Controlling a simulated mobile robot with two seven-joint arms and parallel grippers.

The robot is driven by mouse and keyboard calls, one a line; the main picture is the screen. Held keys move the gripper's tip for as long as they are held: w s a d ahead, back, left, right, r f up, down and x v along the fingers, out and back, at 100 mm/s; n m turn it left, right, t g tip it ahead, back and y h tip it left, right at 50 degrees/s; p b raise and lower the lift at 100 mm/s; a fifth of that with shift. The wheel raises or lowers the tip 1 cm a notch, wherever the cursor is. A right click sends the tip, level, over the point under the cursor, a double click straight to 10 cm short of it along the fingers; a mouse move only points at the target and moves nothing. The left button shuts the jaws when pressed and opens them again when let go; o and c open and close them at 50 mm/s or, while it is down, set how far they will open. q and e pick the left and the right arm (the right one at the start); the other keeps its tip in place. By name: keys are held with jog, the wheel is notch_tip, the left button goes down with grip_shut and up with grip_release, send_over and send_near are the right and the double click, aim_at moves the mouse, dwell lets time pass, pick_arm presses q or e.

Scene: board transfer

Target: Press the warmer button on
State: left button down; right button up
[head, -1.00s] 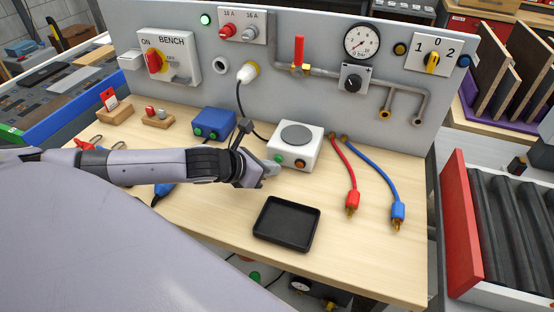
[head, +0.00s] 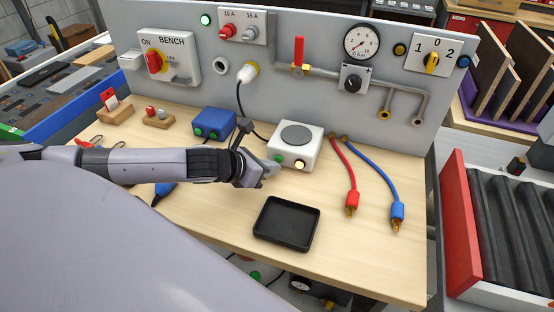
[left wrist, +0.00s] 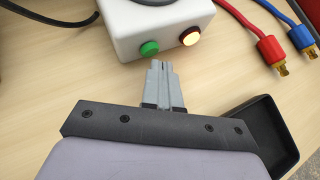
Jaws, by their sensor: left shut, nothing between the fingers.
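The warmer (head: 308,147) is a white box with a round grey plate (head: 296,134) on top, standing on the bench. Its front has a green button (left wrist: 150,48) on the left and a second button (left wrist: 190,37) on the right, which glows pale yellow inside a dark red rim. The glow also shows in the head view (head: 299,164). My left gripper (left wrist: 159,63) is shut and empty, its tips just in front of the green button. I cannot tell whether they touch it. My right gripper is not in view.
A black tray (head: 286,224) lies in front of the warmer. A red hose (head: 345,165) and a blue hose (head: 376,178) lie to its right. A blue box (head: 213,124) stands to its left. The panel (head: 320,95) rises behind.

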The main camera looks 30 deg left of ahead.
aim_at(260, 197)
pick_arm(q)
jog(key=shift+s+d+f, duration=0.1)
jog(key=shift+s+d, duration=0.1)
jog(key=shift+s, duration=0.5)
jog(key=shift+s+d, duration=0.15)
jog(key=shift+s, duration=0.6)
jog(key=shift+s+d+f, duration=0.1)
jog(key=shift+s+d, duration=0.1)
jog(key=shift+s, duration=0.5)
jog(key=shift+s+d+r, duration=0.15)
jog(key=shift+s+d, duration=0.05)
jog(key=shift+s, duration=0.55)
